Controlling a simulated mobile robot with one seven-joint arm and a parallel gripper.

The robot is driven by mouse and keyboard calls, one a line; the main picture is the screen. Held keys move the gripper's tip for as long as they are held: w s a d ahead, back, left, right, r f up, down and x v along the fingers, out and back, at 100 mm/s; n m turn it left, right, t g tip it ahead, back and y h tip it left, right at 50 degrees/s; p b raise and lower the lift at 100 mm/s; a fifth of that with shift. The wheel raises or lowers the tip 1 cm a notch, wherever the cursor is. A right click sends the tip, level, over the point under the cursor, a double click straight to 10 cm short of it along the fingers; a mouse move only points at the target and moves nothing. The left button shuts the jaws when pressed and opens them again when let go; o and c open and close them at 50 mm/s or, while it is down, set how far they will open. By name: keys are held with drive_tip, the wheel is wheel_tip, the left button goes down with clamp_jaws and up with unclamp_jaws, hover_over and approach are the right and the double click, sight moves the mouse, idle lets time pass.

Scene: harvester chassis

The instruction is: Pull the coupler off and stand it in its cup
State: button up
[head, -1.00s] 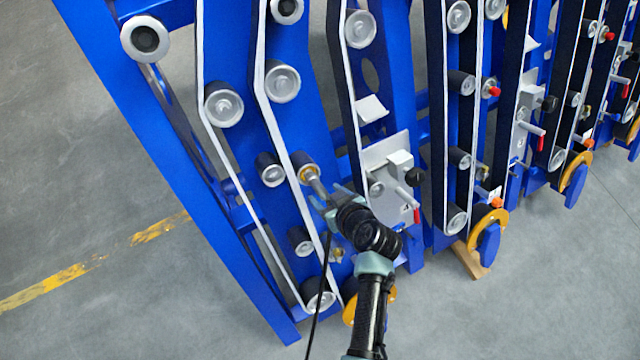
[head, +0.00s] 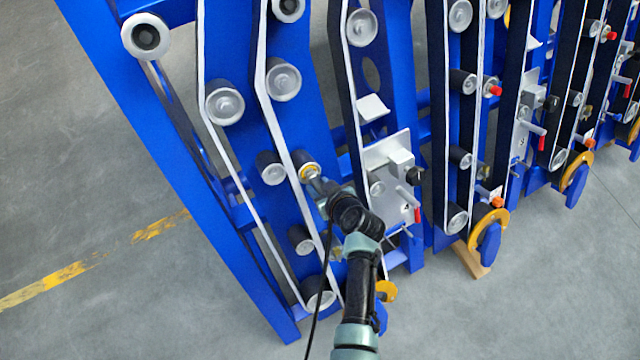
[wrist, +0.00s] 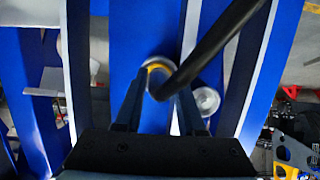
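A round silver fitting with a yellow ring (head: 309,173) sits on the blue frame, just beyond my gripper (head: 320,187). In the wrist view, the fitting (wrist: 155,66) lies straight ahead between my gripper's two fingers (wrist: 158,88). A thick black hose (wrist: 215,45) crosses in from the upper right, and its dark end lies between or in front of the fingertips. This may be the coupler's end; the coupler is not clearly distinct. The fingers stand apart, but I cannot tell whether they grip anything. I cannot pick out the cup with certainty.
Pale belts and several grey rollers (head: 225,103) run along the blue frame (head: 110,80) around my gripper. A grey plate with a box and lever (head: 392,165) stands right of my arm. A yellow ring (head: 385,291) is low beside my arm. Open floor lies left.

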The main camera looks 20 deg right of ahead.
clamp_jaws()
drive_tip(key=shift+s+r, duration=0.1)
drive_tip(key=shift+r, duration=0.05)
drive_tip(key=shift+s+d+r+p, duration=0.15)
drive_tip(key=shift+s+r+p, duration=0.3)
drive_tip(key=shift+s, duration=0.25)
drive_tip(key=shift+s+d+r+p, duration=0.15)
drive_tip(key=shift+s+r+p, duration=0.25)
drive_tip(key=shift+s, duration=0.3)
drive_tip(key=shift+a, duration=0.1)
